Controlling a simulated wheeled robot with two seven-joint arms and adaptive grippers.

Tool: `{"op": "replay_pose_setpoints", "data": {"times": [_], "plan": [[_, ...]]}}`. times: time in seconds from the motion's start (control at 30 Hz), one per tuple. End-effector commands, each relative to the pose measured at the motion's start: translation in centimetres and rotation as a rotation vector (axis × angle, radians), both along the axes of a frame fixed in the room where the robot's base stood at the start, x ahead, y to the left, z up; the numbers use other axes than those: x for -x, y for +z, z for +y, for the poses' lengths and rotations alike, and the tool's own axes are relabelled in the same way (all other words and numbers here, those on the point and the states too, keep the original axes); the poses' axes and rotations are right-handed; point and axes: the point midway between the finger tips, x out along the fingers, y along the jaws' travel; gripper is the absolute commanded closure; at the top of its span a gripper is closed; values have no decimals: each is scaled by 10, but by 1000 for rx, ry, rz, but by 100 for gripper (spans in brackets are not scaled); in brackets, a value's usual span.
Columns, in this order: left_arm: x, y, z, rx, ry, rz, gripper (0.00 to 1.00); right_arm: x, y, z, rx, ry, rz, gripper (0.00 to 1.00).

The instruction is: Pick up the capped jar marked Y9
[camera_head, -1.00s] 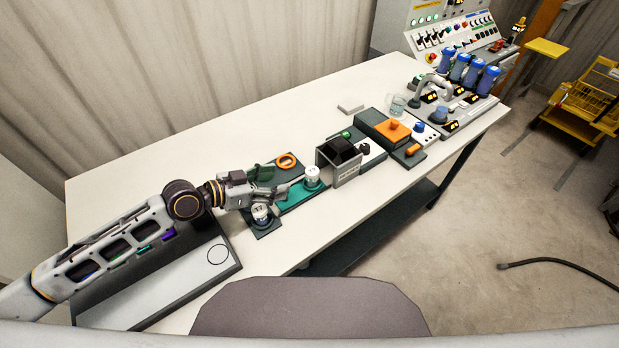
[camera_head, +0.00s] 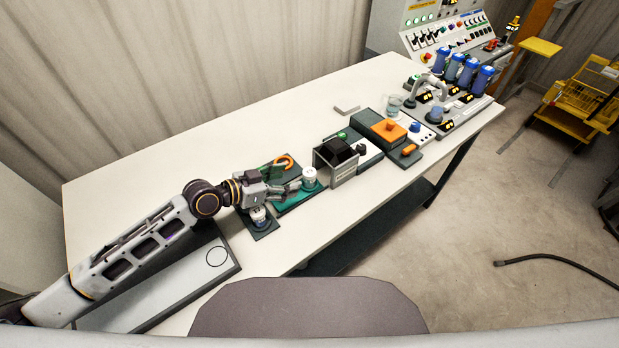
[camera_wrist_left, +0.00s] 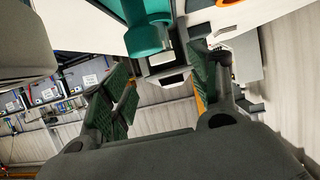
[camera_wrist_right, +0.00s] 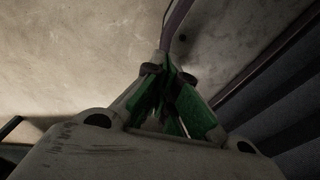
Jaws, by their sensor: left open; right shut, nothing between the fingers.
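Two small capped jars show in the head view; their markings are too small to read, so I cannot tell which is Y9. One white-topped jar (camera_head: 309,178) stands on the teal mat (camera_head: 292,203). The other jar (camera_head: 259,216) stands on a dark pad, below my left wrist. My left gripper (camera_head: 287,187) is open, its fingers pointing right, close to the jar on the teal mat; I cannot tell if they touch. In the left wrist view the open fingers (camera_wrist_left: 160,88) have a teal rounded shape ahead of them. My right gripper (camera_wrist_right: 168,90) is shut and empty.
Orange-topped equipment (camera_head: 388,128) and several blue cylinders stand farther right. A white tray (camera_head: 180,282) lies at the near left. The back of the table is clear.

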Motion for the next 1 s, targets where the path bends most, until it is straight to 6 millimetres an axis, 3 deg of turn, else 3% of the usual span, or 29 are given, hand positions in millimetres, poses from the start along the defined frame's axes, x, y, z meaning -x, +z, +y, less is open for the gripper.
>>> {"op": "replay_pose_setpoints", "data": {"times": [0.47, 1.0], "plan": [[-17, -11, -26, 2, -1, 1, 39, 2, 5, 16, -17, -1, 3, 100], [-20, -15, -31, -1, -2, 0, 39, 3, 5, 4, -4, 1, 4, 100]]}}
